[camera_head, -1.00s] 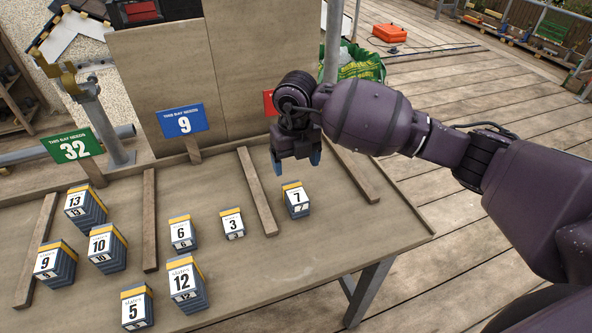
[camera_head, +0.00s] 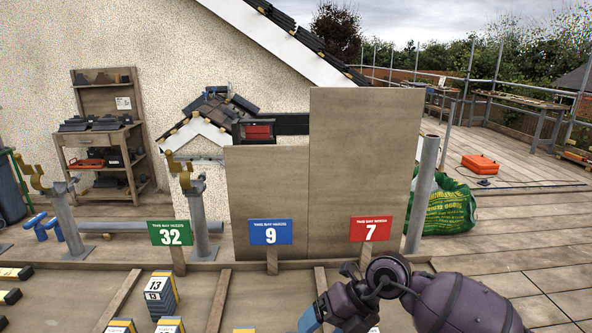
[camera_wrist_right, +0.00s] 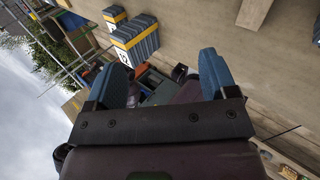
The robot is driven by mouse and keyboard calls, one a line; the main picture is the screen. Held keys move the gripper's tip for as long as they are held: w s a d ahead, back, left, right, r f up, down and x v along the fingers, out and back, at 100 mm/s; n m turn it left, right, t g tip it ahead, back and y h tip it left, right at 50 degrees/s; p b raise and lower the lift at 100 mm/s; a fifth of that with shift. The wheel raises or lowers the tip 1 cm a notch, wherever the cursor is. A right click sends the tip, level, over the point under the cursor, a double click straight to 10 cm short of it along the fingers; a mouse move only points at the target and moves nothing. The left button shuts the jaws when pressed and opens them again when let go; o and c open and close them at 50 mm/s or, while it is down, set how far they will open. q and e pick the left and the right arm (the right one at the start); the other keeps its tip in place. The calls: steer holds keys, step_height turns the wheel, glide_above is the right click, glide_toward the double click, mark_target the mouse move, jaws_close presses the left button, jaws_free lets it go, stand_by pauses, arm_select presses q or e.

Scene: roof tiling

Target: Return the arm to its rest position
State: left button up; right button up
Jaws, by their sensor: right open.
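My right arm (camera_head: 440,298) comes in from the lower right of the head view, low over the table. Its gripper (camera_head: 308,318) is at the bottom edge, partly cut off. In the right wrist view the two blue fingers of the right gripper (camera_wrist_right: 167,76) stand wide apart with nothing held between them. Past the fingers is a grey slate stack (camera_wrist_right: 136,42) with a yellow band and a label, clear of them. My left arm and gripper are not in view.
A slate stack marked 13 (camera_head: 161,292) stands at the lower left. Wooden strips (camera_head: 219,302) divide the tabletop.

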steer(key=s+a+r+m+t+y, duration=0.45)
steer(key=r+y, duration=0.35)
steer(key=y, duration=0.2)
steer(key=w+d+r+m+t+h, duration=0.1)
steer(key=d+m+t, duration=0.2)
steer(key=m+t, duration=0.2)
steer(key=w+d+r+m+t, duration=0.1)
steer(key=d+r+m+t, duration=0.1)
steer(key=m+t, duration=0.3)
steer(key=s+d+f+m+t+h, duration=0.1)
steer(key=d+f+m+h, duration=0.4)
steer(key=d+m+h, duration=0.35)
steer(key=s+d+f+m+t+h, duration=0.2)
steer(key=d+f+m+h, duration=0.3)
steer(key=d+m+h, duration=0.4)
steer(key=s+d+f+m+g, duration=0.25)
steer(key=s+f+g, duration=0.4)
steer(key=s, duration=0.55)
steer(key=s+d+f+m+g, duration=0.1)
steer(key=s+f+m+g, duration=0.2)
steer(key=s+f+g, duration=0.6)
steer(key=w+f+t, duration=0.5)
steer(key=f+t, duration=0.1)
steer(key=t, duration=0.3)
steer(key=shift+w+f+n+t, duration=0.2)
steer(key=shift+n+t, duration=0.2)
steer(key=shift+n, duration=0.05)
